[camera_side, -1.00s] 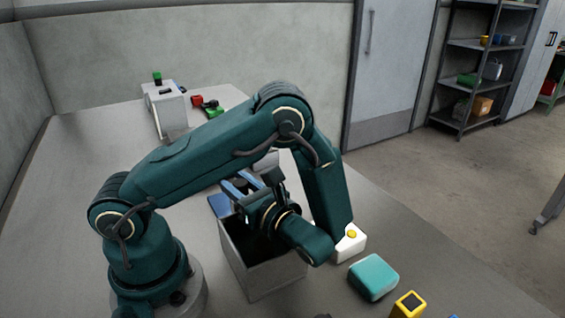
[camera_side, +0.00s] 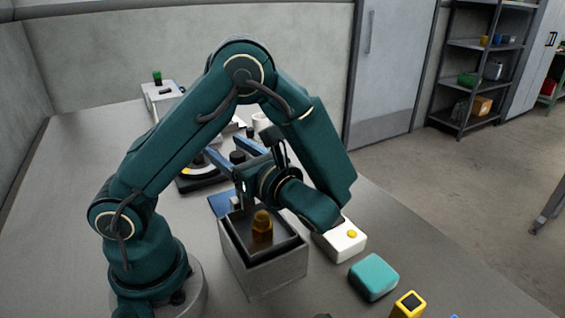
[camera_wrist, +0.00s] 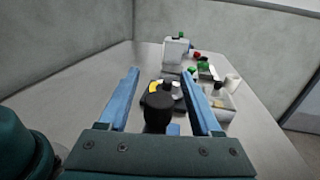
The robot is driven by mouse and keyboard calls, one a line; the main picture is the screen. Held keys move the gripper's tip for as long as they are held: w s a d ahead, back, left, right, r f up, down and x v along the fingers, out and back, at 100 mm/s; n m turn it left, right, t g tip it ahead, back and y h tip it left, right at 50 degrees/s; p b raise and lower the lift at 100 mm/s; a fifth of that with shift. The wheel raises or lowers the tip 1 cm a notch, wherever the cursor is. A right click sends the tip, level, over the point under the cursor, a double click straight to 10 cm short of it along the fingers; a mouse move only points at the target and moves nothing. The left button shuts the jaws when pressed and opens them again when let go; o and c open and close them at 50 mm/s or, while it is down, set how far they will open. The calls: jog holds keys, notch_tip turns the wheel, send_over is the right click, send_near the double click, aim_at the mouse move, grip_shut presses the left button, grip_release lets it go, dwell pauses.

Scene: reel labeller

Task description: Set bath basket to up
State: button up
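The bath is a grey square box (camera_side: 265,270) in front of my arm in the side view. Its dark basket (camera_side: 285,243) sits near the box's rim, with an amber bottle (camera_side: 262,226) standing in it. My gripper (camera_side: 222,143) is above the bath's back edge, its blue fingers pointing away to the back left. In the wrist view the fingers of my gripper (camera_wrist: 161,72) are spread wide. A black knob (camera_wrist: 158,103) shows between them with a gap on each side. Whether the knob belongs to the basket is unclear. The bath is out of the wrist view.
A white box with a yellow button (camera_side: 345,241), a teal block (camera_side: 373,277) and a yellow block (camera_side: 408,303) stand right of the bath. Behind it are a dark device with a yellow mark (camera_side: 190,172) and a white machine (camera_side: 160,98). The table's left side is clear.

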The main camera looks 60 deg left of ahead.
aim_at(242, 157)
jog(key=shift+w+d, duration=0.25)
jog(key=shift+d, duration=1.05)
jog(key=shift+w+d, duration=0.25)
jog(key=shift+d, duration=1)
jog(key=shift+a+r, duration=0.1)
jog(key=shift+a, duration=0.1)
jog(key=s+a+n+h, duration=0.1)
jog(key=s+n+h, duration=0.7)
jog(key=h, duration=0.2)
jog(key=w+d+n+t+h, duration=0.5)
jog(key=d+n+t+h, duration=0.2)
jog(key=d+t, duration=0.2)
jog(key=shift+w+d+f+n+h, duration=0.15)
jog(key=shift+d+f+n+h, duration=0.2)
jog(key=shift+d, duration=0.2)
